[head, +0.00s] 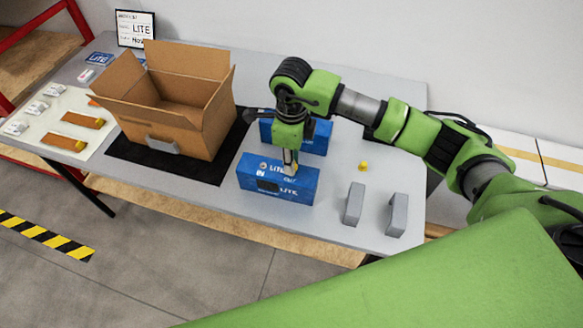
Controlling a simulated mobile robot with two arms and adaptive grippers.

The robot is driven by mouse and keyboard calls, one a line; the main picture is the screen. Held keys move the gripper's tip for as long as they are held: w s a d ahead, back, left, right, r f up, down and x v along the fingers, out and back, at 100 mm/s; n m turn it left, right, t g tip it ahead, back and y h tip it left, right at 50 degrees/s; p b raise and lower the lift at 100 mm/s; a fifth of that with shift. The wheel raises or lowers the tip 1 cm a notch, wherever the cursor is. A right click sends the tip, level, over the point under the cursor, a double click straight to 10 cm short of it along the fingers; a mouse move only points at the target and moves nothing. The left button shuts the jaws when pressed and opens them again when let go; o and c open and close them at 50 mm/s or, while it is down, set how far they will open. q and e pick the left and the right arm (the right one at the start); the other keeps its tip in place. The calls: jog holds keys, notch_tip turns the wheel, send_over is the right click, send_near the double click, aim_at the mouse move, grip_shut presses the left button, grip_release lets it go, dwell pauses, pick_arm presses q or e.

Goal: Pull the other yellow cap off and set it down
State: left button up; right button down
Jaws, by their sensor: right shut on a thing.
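My right gripper (290,168) points straight down at the top of the front blue analyser box (277,181), marked LITE. It is shut on the other yellow cap, which is mostly hidden by the fingers. From this view I cannot tell whether the cap is still seated in the box. A loose yellow cap (363,166) lies on the table to the right of the boxes. A second blue box (319,137) stands behind, partly covered by my right arm. My left gripper is not in view.
Two grey blocks (354,203) (396,215) stand upright near the front right of the table (330,228). An open cardboard box (165,133) stands on a black mat (205,170) to the left. Bare table lies around the loose cap.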

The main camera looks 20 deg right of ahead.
jog(key=shift+r+p, duration=1.35)
jog(key=shift+r, duration=1.65)
